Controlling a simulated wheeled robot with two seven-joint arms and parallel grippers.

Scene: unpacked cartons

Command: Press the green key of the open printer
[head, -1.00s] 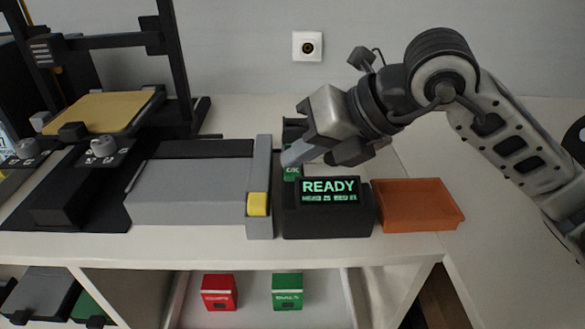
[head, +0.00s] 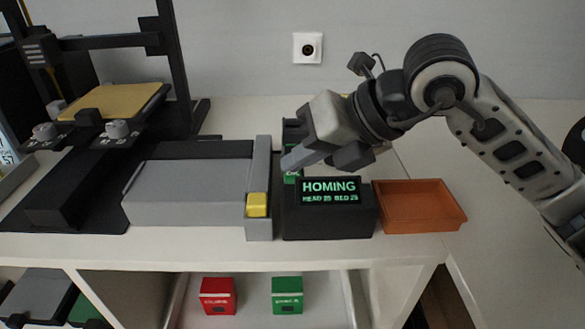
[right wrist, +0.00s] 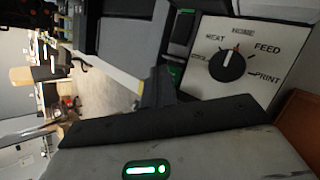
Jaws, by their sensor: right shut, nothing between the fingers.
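The open printer (head: 185,95) stands at the left with a black frame and a tan bed (head: 115,102). Its control box (head: 330,222), at the counter's front, has a screen (head: 330,191) reading "HOMING". The green key (head: 291,178) is behind the box's left part, mostly hidden by my right gripper (head: 290,161). This gripper is shut and empty, its tips at the key; I cannot tell whether they touch it. In the right wrist view a bit of green (right wrist: 176,74) shows beside the fingers (right wrist: 160,88). My left gripper is not in view.
A yellow block (head: 257,204) sits on a grey housing left of the box. An orange tray (head: 418,206) stands to its right. A dial panel (right wrist: 243,62) shows in the right wrist view. Red (head: 217,296) and green (head: 287,295) boxes lie below the counter.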

